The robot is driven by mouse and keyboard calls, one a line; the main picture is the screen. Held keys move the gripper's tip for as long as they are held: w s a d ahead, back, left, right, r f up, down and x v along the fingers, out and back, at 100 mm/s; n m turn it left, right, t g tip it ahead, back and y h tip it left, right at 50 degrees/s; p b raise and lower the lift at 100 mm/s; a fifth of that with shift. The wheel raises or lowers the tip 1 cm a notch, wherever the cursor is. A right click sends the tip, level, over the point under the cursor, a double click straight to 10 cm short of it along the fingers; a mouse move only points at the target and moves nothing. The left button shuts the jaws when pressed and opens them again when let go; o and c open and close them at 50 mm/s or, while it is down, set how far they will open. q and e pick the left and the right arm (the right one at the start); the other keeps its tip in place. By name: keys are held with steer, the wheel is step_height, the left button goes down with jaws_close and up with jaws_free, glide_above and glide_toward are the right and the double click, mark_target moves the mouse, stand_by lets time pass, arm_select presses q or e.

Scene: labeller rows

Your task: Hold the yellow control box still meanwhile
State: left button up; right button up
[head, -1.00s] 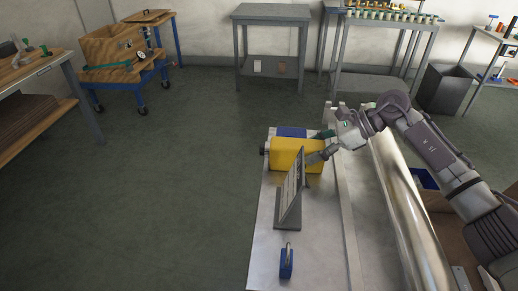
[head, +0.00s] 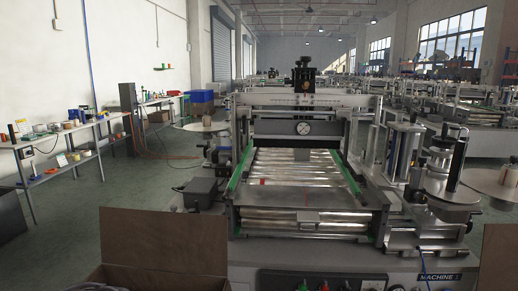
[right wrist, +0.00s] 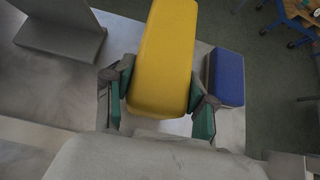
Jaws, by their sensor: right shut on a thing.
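The yellow control box (right wrist: 163,55) shows in the right wrist view, running from the top edge down into my right gripper (right wrist: 160,104). The gripper's green-padded fingers stand on both sides of the box's near end and are shut on it. The box's underside is hidden. The head view shows neither the box nor either of my grippers.
In the right wrist view, a blue block (right wrist: 227,78) lies close right of the box, and a grey stand (right wrist: 62,27) is at upper left. The head view shows a labelling machine (head: 305,128), an open cardboard box (head: 163,243) and left shelves (head: 35,146).

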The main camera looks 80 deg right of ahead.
arm_select(q)
jaws_close()
stand_by(1.4)
